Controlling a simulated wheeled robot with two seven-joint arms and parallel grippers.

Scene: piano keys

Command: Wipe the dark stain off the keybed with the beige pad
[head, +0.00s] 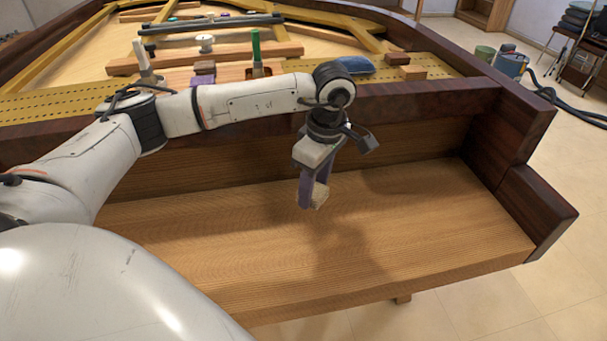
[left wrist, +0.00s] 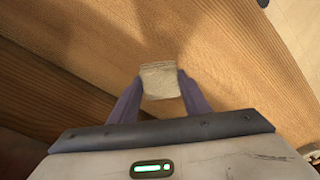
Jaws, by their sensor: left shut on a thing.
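My left gripper (head: 312,190) is shut on the beige pad (head: 320,196) and holds it over the wooden keybed (head: 430,235), near its middle. In the left wrist view the pad (left wrist: 160,82) sits between the two purple fingers of the gripper (left wrist: 160,88). I cannot tell whether the pad touches the keybed. A darker patch lies on the keybed below and right of the gripper, but it looks like the arm's shadow. I cannot make out a separate stain. My right gripper is not in view.
The dark wooden case end (head: 535,205) bounds the keybed at right, and a dark rail (head: 420,100) runs behind it. Tools, a blue pad (head: 350,65) and small blocks lie on the piano's inner frame. The keybed's right part is clear.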

